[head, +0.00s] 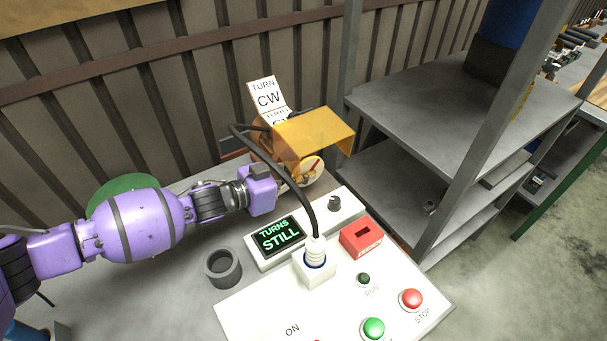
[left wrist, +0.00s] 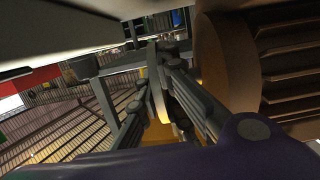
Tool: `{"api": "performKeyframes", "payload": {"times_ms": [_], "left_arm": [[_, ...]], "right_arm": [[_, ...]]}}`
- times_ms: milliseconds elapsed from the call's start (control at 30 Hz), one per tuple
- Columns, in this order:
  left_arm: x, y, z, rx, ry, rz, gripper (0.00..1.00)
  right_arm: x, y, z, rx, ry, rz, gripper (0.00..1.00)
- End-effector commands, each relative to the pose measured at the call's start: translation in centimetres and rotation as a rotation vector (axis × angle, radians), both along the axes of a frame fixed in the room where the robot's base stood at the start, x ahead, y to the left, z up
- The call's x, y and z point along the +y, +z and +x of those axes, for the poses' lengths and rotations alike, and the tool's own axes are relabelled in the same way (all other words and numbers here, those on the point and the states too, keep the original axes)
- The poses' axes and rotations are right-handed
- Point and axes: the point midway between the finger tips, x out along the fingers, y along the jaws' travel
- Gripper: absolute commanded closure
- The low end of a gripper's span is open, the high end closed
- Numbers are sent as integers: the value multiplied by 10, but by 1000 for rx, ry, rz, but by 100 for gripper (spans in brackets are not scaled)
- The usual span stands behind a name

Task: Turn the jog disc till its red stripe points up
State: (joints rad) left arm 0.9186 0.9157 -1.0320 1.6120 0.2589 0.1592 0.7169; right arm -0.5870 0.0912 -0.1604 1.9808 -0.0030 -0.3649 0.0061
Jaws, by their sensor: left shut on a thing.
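The jog disc (head: 314,176) is a pale round disc under the amber guard in the head view. Its red stripe (head: 315,167) shows as a short slanted mark, leaning to the upper right rather than straight up. My left gripper (head: 290,181) reaches in from the left and is shut on the disc's rim. In the left wrist view, the fingers (left wrist: 162,75) close on the disc, seen edge-on as a pale band (left wrist: 155,82); the stripe is hidden there. A card reading "TURN CW" (head: 266,96) stands behind. My right gripper is out of view.
The amber guard (head: 318,128) overhangs the disc. A black cable arches in front, down to the plug on the white panel (head: 260,310). The display (head: 280,236) reads "TURNS STILL". Metal shelves (head: 450,105) stand right.

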Motion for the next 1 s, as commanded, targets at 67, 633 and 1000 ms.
{"api": "performKeyframes", "payload": {"times_ms": [67,633,1000], "left_arm": [[-1,-6,-2,-9,0,-30,100],[0,0,-1,-29,1,-43,75],[8,0,-5,-27,2,-41,75]], "right_arm": [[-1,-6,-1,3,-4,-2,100],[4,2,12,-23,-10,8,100],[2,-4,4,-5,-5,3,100]]}}
